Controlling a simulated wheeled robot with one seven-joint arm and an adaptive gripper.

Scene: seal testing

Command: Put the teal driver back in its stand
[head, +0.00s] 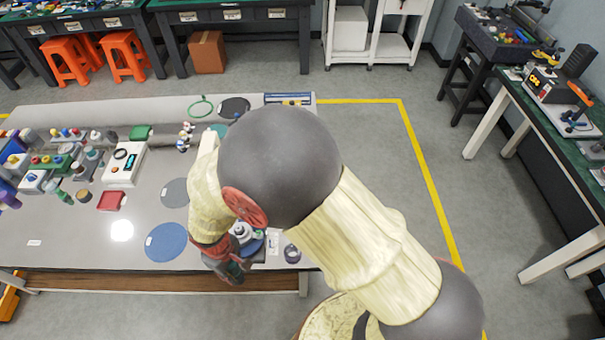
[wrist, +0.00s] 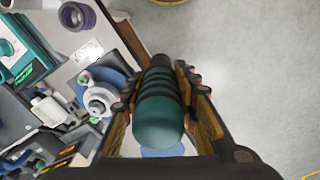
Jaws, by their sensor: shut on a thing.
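My gripper (wrist: 158,82) is shut on the teal driver (wrist: 160,118), with its fingers on both sides of the ribbed teal handle. The handle fills the middle of the wrist view and its butt end faces the camera. The driver's far end is hidden behind the handle. In the head view my gripper (head: 229,265) hangs at the front edge of the table, and the driver cannot be made out there. I cannot tell which thing is the driver's stand.
A grey-white round fitting (wrist: 100,98) stands on a blue disc beside my gripper. A purple ring (head: 292,253) lies near the front right corner of the grey table (head: 70,255). Small parts crowd the table's left side. Floor beyond the front edge is clear.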

